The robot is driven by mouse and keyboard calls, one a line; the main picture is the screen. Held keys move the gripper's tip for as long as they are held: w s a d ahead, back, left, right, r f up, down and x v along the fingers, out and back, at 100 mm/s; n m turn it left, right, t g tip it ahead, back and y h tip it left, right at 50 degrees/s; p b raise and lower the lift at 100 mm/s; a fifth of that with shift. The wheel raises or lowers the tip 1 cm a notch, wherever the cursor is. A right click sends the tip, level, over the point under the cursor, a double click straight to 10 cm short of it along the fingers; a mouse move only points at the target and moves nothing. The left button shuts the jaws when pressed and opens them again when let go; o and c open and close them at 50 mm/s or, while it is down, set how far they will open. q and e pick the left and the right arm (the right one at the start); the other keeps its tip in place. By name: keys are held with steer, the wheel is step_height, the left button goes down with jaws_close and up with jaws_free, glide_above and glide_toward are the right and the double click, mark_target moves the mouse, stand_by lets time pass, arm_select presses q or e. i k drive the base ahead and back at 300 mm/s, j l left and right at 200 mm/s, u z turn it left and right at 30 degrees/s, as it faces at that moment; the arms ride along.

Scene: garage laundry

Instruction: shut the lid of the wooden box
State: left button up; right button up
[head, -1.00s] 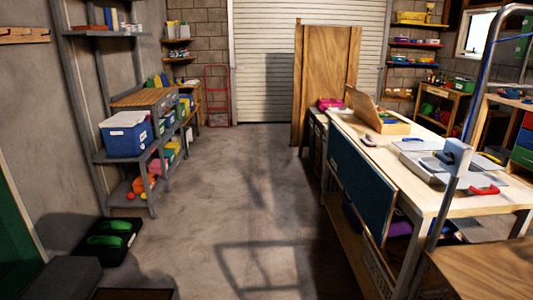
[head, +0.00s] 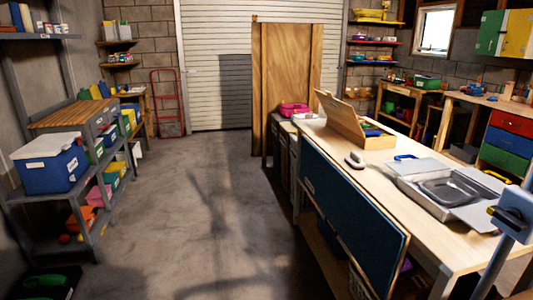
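The wooden box (head: 378,141) stands on the far part of the long workbench (head: 360,186), right of the middle in the head view. Its lid (head: 340,113) is open and tilts up and back to the left. Some green and blue things show inside the box. Neither of my grippers is in view, and nothing touches the box or its lid.
A grey tray with a dark dish (head: 448,191) and a light-handled tool (head: 355,160) lie on the workbench. A blue panel (head: 350,215) covers its left side. Shelves with a blue-white cooler (head: 49,163) line the left wall. The floor aisle (head: 205,215) between is clear.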

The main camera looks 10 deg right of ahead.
mark_target(341, 112)
steer(key=i+j+z, duration=0.15)
steer(key=i+z, duration=0.2)
steer(key=i+j+z, duration=0.45)
steer(key=z, duration=0.3)
steer(key=i+j+z, duration=0.2)
steer(key=z, duration=0.25)
steer(key=i+j+z, duration=0.15)
steer(key=z, duration=0.25)
steer(key=i+j+z, duration=0.1)
steer(key=j+z, duration=0.35)
steer(key=j, duration=0.35)
steer(key=j+z, duration=0.2)
steer(key=j, duration=1.4)
